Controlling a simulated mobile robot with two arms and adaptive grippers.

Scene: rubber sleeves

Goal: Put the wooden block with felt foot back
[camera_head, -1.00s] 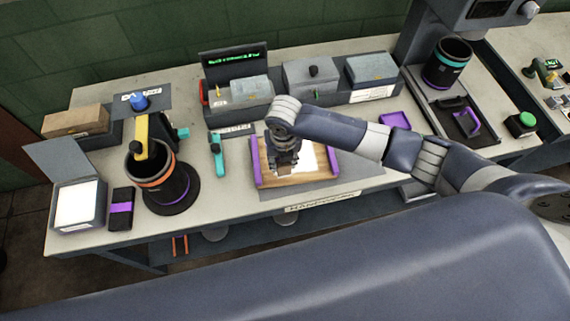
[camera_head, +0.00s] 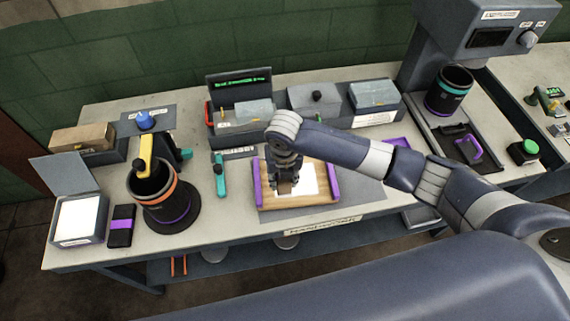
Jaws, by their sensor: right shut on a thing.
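My right gripper (camera_head: 286,176) is over the wooden board with purple side rails (camera_head: 310,204) in the middle of the bench. It points down and is shut on a small brownish block (camera_head: 284,187), which seems to be the wooden block with felt foot. The gripper hides most of the block, and its felt foot does not show. I cannot tell whether the block touches the white sheet (camera_head: 309,180) on the board or hangs just above it. My left gripper is not in view.
A black cup with an orange band (camera_head: 158,188) stands left of the board, with a teal-handled tool (camera_head: 220,175) between. A grey organiser with lidded boxes (camera_head: 314,97) stands behind. A brown block (camera_head: 82,137) lies at the back left.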

